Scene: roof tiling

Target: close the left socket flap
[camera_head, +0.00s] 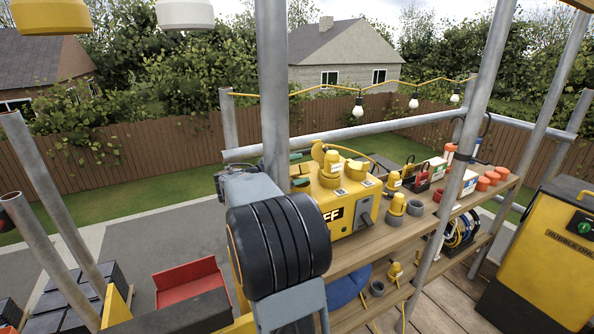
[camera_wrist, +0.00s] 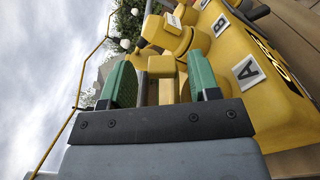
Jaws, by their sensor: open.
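The yellow power box (camera_head: 345,215) stands on the wooden shelf, with yellow socket parts on its top. A rounded yellow flap (camera_head: 318,152) stands raised at the top's left end, beside a labelled yellow plug (camera_head: 333,164). My gripper (camera_head: 300,169) is at the box's left end, close to that flap; my wrist hides part of this end. In the wrist view, my gripper (camera_wrist: 160,80) has its green fingers apart, with a yellow block (camera_wrist: 162,65) showing between them. I cannot tell whether they touch it. Label A (camera_wrist: 248,72) is to the right of the fingers, label B (camera_wrist: 221,25) beyond.
More yellow plugs (camera_head: 397,204) and orange-red caps (camera_head: 483,184) stand along the shelf (camera_head: 400,235). Scaffold poles (camera_head: 274,90) rise close to my arm. A string of bulbs (camera_head: 358,107) hangs behind. A yellow-black machine (camera_head: 550,250) stands at right.

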